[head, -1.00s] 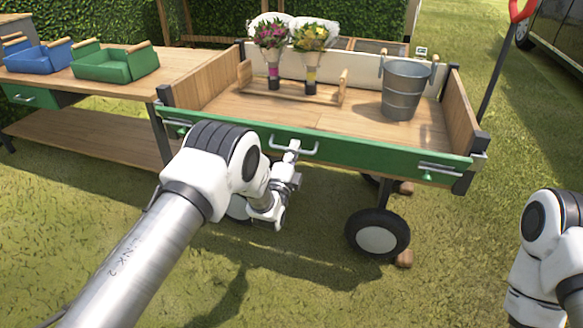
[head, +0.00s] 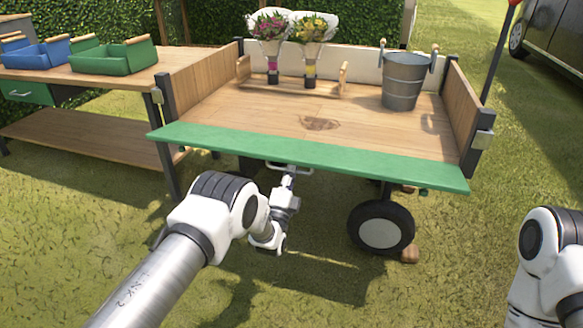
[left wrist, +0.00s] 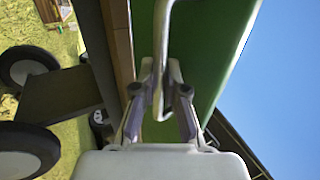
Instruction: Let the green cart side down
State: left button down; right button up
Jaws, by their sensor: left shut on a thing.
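The green cart side (head: 310,155) in the head view is tilted outward and lies nearly flat, its inner face up along the cart's front edge. In the left wrist view its green outer face (left wrist: 205,60) is seen from below. My left gripper (head: 287,172) is under the panel's outer edge, shut on the metal handle (head: 289,166). The left wrist view shows both fingers (left wrist: 160,95) on either side of the handle bar (left wrist: 160,40). My right gripper is out of view; only part of my right arm shows at lower right.
A metal bucket (head: 404,82) and a wooden carrier with two wrapped bouquets (head: 311,50) stand on the cart bed (head: 320,122). A wooden table (head: 100,77) with blue and green trays is at left. Cart wheels (head: 381,227) stand below. Grass in front is open.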

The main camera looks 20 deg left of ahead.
pick_arm(q)
jog(key=shift+w+f+b, duration=0.15)
jog(key=shift+f+b, duration=0.3)
jog(key=shift+f, duration=0.45)
jog(key=c, duration=1.2)
grip_release()
jog(key=v, duration=1.2)
